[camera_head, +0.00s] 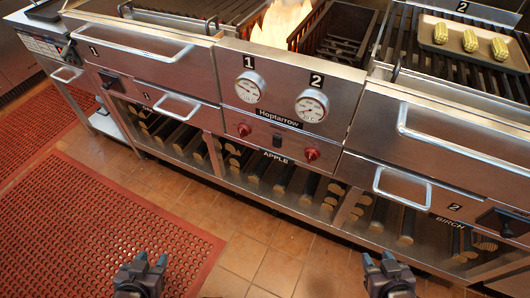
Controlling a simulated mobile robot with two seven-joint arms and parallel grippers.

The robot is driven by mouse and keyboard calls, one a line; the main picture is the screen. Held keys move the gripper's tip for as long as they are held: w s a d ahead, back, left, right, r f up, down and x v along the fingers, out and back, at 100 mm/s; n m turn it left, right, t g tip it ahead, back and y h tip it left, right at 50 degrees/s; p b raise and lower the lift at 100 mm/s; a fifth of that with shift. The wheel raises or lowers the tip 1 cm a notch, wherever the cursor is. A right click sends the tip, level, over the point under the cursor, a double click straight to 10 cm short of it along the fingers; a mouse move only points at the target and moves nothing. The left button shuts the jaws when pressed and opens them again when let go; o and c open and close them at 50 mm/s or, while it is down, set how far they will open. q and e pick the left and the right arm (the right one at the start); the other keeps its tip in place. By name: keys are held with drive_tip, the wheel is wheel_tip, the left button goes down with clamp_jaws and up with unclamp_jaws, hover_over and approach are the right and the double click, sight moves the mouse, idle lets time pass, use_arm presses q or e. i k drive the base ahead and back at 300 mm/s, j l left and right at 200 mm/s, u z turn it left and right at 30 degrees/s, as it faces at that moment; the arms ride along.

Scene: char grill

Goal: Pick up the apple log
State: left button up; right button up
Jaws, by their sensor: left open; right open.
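Several dark apple logs (285,179) with pale cut ends lie in the low shelf compartment under the label APPLE (272,156), at the middle of the grill's base. My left gripper (143,262) is at the bottom of the picture, left of centre, over the floor mat's edge. My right gripper (381,264) is at the bottom right, over the tiled floor. Both grippers are open and empty, apart from the logs and in front of the shelf.
The steel grill (290,110) has protruding drawer handles (402,189), gauges and red knobs above the shelf. Birch logs (407,222) lie in the right compartment, other logs (160,128) in the left. Flames (283,22) burn on top. A tray (440,46) holds corn. Tiled floor in front is clear.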

sight(257, 174)
drive_tip(key=i+j+z, duration=0.15)
drive_tip(key=j, duration=0.25)
drive_tip(key=i+j+z, duration=0.15)
drive_tip(key=i+j, duration=0.15)
drive_tip(key=i+j+z, duration=0.1)
drive_tip(key=j, duration=0.4)
drive_tip(key=i+j+z, duration=0.15)
drive_tip(key=j, duration=0.35)
drive_tip(key=j+z, duration=0.1)
drive_tip(key=j, duration=0.4)
drive_tip(key=k+j+z, duration=0.1)
drive_tip(key=j, duration=0.4)
drive_tip(key=k+j+z, duration=0.15)
drive_tip(key=j, duration=0.35)
drive_tip(key=j+z, duration=0.1)
drive_tip(key=j, duration=0.4)
drive_tip(key=i, duration=0.8)
